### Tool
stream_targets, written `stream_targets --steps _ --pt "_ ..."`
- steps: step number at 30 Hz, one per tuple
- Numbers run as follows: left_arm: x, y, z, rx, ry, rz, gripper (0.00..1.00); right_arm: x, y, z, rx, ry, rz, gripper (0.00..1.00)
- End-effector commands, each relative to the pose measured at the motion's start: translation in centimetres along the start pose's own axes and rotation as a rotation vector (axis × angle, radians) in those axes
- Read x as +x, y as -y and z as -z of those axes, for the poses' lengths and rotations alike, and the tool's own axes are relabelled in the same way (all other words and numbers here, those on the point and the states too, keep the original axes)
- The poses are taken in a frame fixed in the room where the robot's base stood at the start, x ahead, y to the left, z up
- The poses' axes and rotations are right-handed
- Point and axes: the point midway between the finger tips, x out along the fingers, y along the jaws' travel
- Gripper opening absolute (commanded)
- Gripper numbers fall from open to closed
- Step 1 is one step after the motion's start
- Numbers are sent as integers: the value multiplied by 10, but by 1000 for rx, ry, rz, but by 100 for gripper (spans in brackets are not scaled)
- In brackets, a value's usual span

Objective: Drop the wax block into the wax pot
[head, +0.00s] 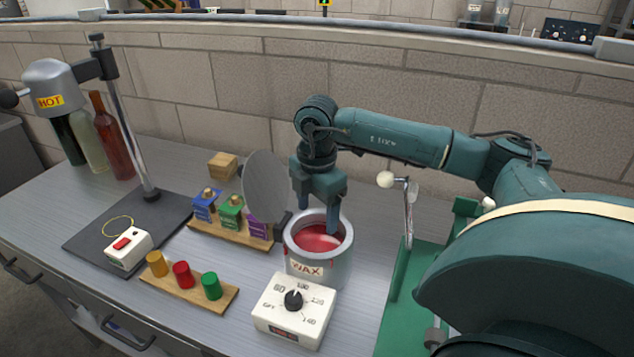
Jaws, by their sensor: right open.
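The wax pot (340,262) is a grey round pot with a WAX label, standing on the bench right of centre. Red wax (315,240) shows inside it. Its round grey lid (265,186) stands open, tilted up at the pot's left. My right gripper (319,214) points down over the pot mouth with its fingers apart; the nearer fingertip overlaps the opening in the picture. I see nothing held between the fingers. I cannot pick out a separate wax block; the pot's inside is partly hidden by the finger and rim. My left gripper is out of view.
A white dial box (293,311) stands in front of the pot. Left are a strip with coloured caps (183,275), a rack of coloured boxes (231,216), a wooden block (222,165) and a HOT heater stand (121,120). A green lever device (401,270) is at right.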

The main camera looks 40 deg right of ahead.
Motion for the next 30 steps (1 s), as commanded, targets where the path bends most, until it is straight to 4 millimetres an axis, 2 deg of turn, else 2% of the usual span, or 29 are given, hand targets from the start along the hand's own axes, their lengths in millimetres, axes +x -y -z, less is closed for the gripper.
stream_targets --steps 9,15,21,30 --pt "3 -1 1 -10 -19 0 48 -71 -1 0 -1 -2 -6 70" --pt "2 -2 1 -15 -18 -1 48 -103 0 0 0 -1 -4 70" --pt "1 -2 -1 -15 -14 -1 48 -114 0 0 0 -1 -1 70" --pt "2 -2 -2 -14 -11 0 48 -113 0 0 0 -1 0 70"
